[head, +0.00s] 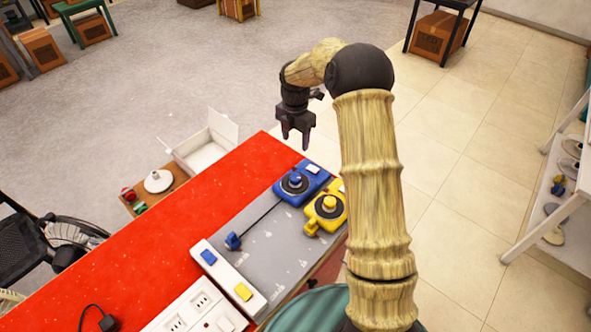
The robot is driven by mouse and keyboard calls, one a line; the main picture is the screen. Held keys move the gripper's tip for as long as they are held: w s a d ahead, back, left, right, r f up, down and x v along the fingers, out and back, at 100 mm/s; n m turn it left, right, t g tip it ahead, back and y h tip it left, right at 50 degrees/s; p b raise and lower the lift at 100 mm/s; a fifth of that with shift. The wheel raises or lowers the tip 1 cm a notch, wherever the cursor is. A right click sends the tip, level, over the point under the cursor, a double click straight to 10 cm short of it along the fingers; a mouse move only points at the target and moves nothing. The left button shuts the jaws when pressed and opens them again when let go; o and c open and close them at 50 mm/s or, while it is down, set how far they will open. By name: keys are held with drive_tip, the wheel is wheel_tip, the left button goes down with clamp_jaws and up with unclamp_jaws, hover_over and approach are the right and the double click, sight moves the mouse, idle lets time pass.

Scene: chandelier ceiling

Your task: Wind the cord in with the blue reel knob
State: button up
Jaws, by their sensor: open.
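A blue reel (312,181) with a dark round drum sits at the far end of a grey mat (265,262). Its blue knob (295,179) stands on the drum. A thin dark cord (262,216) runs out from it across the mat to a small blue end piece (233,241), so a long stretch lies unwound. A yellow reel (327,208) sits right beside the blue one, with a yellow end piece (311,229) close against it. My gripper (294,143) is open and empty, fingers down, above the blue reel in the picture and apart from it.
A white board (226,278) with a blue and a yellow block lies at the mat's near end. A white socket strip (195,312) and a black plug (107,322) lie nearer on the red table (150,238). An open white box (207,148) stands beyond the table's left edge.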

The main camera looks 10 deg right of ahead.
sight(295, 177)
drive_tip(key=shift+w+n, duration=0.2)
drive_tip(key=shift+n, duration=0.2)
wheel_tip(295, 177, down, 18)
drive_tip(key=p, duration=0.5)
drive_tip(key=shift+r, duration=0.25)
drive_tip(key=shift+c, duration=0.5)
drive_tip(key=c, duration=0.9)
